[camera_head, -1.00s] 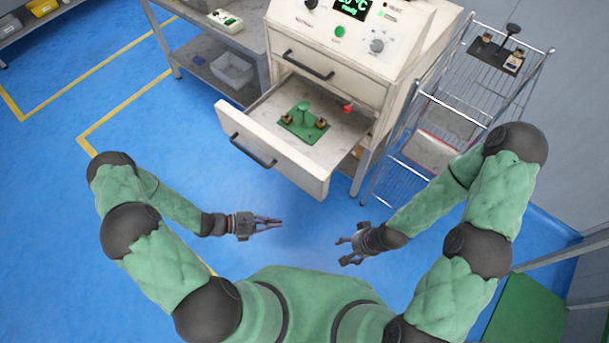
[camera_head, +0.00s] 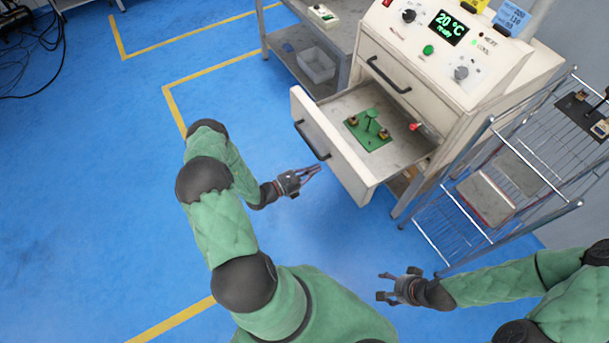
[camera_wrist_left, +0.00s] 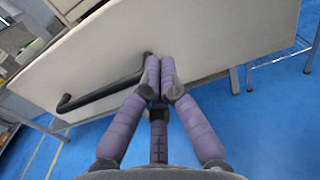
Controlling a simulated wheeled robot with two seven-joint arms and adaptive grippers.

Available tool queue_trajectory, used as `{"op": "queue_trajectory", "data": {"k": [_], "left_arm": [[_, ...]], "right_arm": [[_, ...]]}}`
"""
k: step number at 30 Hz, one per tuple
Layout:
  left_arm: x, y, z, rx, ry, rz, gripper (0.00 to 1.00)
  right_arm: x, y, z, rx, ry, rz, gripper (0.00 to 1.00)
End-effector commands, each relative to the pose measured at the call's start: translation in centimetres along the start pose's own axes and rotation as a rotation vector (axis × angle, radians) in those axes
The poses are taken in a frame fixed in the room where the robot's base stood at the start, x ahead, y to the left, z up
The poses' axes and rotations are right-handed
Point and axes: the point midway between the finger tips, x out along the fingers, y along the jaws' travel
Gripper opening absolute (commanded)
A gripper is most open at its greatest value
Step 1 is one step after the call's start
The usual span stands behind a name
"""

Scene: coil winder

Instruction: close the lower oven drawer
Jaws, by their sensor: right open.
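The lower oven drawer (camera_head: 341,157) is pulled out, its pale front panel facing my left side. It carries a black bar handle (camera_head: 311,140). In the drawer lies a green plate with an upright post and small brown blocks (camera_head: 368,128). My left gripper (camera_head: 318,169) is in front of the panel near the handle's lower end. In the left wrist view its purple fingers are together, with the handle (camera_wrist_left: 95,95) beside the tips; I cannot tell whether they touch. My right gripper (camera_head: 382,286) is open and empty over the floor, below the drawer.
The upper oven drawer (camera_head: 395,83) is shut below the control panel, whose display (camera_head: 448,28) reads 20 °C. A wire rack (camera_head: 475,215) stands close to the right. A grey bench (camera_head: 345,30) stands behind left. Blue floor is open at left.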

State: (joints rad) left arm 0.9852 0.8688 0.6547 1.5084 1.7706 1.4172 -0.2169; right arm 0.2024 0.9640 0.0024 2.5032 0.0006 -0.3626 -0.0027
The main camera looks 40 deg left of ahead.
Motion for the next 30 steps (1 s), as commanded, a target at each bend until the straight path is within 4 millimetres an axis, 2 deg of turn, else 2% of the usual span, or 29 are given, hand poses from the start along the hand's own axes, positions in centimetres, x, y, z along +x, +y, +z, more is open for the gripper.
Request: {"op": "queue_trajectory", "data": {"k": [1,6,12,30], "left_arm": [[1.1,-0.1,-0.1,0.001,-0.001,-0.004,0.00],[3.9,-0.1,-0.1,0.001,-0.001,-0.004,0.00],[5.9,-0.1,-0.1,0.001,0.000,-0.001,0.00],[6.6,0.0,0.0,0.000,0.000,0.000,0.00]], "right_arm": [[0.3,0.1,0.0,0.000,0.000,0.000,0.69],[0.9,0.3,0.0,0.000,0.000,0.000,0.69],[1.3,0.5,-0.1,0.000,0.000,0.000,0.69],[1.4,0.5,-0.1,0.000,0.000,0.000,0.69]]}}
